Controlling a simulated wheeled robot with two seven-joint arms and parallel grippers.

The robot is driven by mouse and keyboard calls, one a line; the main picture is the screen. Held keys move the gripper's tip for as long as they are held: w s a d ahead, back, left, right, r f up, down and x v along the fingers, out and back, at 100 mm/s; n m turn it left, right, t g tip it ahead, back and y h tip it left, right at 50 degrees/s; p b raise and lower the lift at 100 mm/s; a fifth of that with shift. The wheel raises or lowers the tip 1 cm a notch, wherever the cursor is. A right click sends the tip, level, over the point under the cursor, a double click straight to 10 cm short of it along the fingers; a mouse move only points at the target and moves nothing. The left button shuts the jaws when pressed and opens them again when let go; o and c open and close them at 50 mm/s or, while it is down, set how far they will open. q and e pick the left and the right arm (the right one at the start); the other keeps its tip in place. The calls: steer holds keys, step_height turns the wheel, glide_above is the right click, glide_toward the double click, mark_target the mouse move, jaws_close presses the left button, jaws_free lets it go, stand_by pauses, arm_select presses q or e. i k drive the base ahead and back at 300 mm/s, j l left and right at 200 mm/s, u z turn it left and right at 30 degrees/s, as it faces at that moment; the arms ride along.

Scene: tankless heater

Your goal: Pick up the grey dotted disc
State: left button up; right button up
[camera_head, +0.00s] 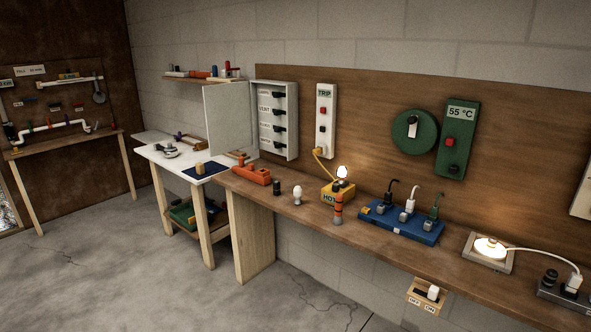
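No dots can be made out on any grey round thing at this distance. A small grey rounded piece (168,152) lies on the white table (182,161) at the left; its exact shape is unclear. Another grey round piece (99,97) hangs on the brown wall at the far left, below a pale pipe. I cannot tell which of these, if either, is the grey dotted disc. Neither of my grippers shows in the head view.
A long wooden bench (390,241) runs along the wall, holding an orange tool (252,175), a yellow box (337,195), a blue block (401,222) and a lit lamp (490,248). The concrete floor (130,260) in front is clear.

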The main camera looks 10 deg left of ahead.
mark_target(170, 149)
steer(key=i+j+u, duration=0.25)
steer(key=u, duration=0.2)
steer(key=i+u, duration=0.85)
steer(key=i+l+u, duration=0.1)
steer(key=i+u, duration=0.65)
steer(key=i, duration=1.3)
steer(key=i+z, duration=0.15)
steer(key=i, duration=0.7)
steer(key=i+j+z, duration=0.1)
steer(key=i+j, duration=0.15)
steer(key=i, duration=0.6)
steer(key=i+z, duration=0.45)
steer(key=i+j+z, duration=0.25)
steer(key=z, duration=0.2)
steer(key=i+j+z, duration=0.25)
steer(key=z, duration=0.25)
steer(key=i+j+z, duration=0.25)
steer(key=j+z, duration=0.2)
steer(key=i+j+z, duration=0.3)
steer(key=j+z, duration=0.3)
steer(key=i+j+z, duration=0.1)
steer(key=j+z, duration=0.2)
steer(key=j, duration=0.2)
